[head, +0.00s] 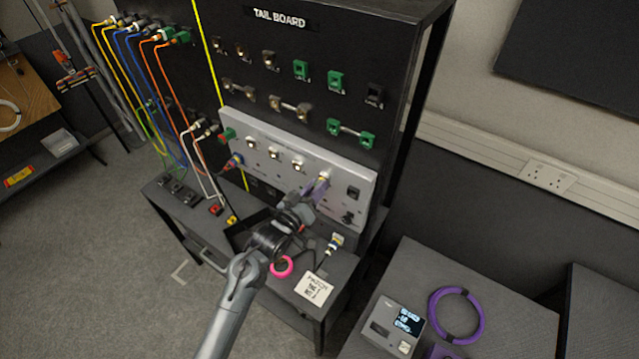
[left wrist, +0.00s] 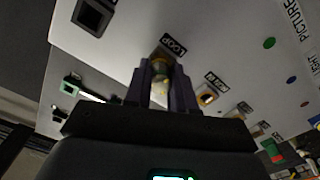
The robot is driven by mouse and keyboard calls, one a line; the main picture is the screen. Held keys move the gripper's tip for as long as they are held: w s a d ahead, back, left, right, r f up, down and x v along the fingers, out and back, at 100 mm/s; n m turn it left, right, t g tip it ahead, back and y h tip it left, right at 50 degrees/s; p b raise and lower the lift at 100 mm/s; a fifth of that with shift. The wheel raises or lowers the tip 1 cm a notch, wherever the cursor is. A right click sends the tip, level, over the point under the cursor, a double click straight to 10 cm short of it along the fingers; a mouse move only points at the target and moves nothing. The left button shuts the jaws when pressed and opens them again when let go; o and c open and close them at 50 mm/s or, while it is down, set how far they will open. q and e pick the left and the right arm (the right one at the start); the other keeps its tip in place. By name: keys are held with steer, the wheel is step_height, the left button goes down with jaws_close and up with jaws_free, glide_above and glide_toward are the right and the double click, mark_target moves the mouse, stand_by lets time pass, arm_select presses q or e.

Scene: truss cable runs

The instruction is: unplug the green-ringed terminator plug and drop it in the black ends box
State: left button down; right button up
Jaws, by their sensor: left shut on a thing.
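My left gripper (head: 318,190) reaches up to the light grey panel (head: 262,133) on the rack. Its dark purple fingers are shut on a small plug (left wrist: 160,72) at the socket labelled LOOP. The plug looks yellowish with a hint of green; its ring is partly hidden between the fingers. It sits against the panel, and I cannot tell whether it is fully seated. A black open box (head: 236,238), likely the ends box, is on the shelf below, partly hidden by my left arm. My right gripper is not in view.
Orange, blue, yellow and white cables hang at the left of the rack. A pink ring (head: 281,267) and a note card (head: 314,288) lie on the shelf near my arm. A purple cable coil (head: 455,315) and a screen device (head: 392,325) are on the table at right.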

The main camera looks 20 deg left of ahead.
arm_select(q)
steer(key=shift+r+n+p, duration=0.15)
steer(key=shift+n+p, duration=0.45)
steer(key=shift+p, duration=0.05)
steer(key=shift+n+p, duration=0.5)
steer(key=shift+n, duration=0.2)
steer(key=shift+n+p, duration=0.3)
steer(key=shift+p, duration=0.05)
steer(key=shift+n+p, duration=0.6)
steer(key=shift+n, duration=0.5)
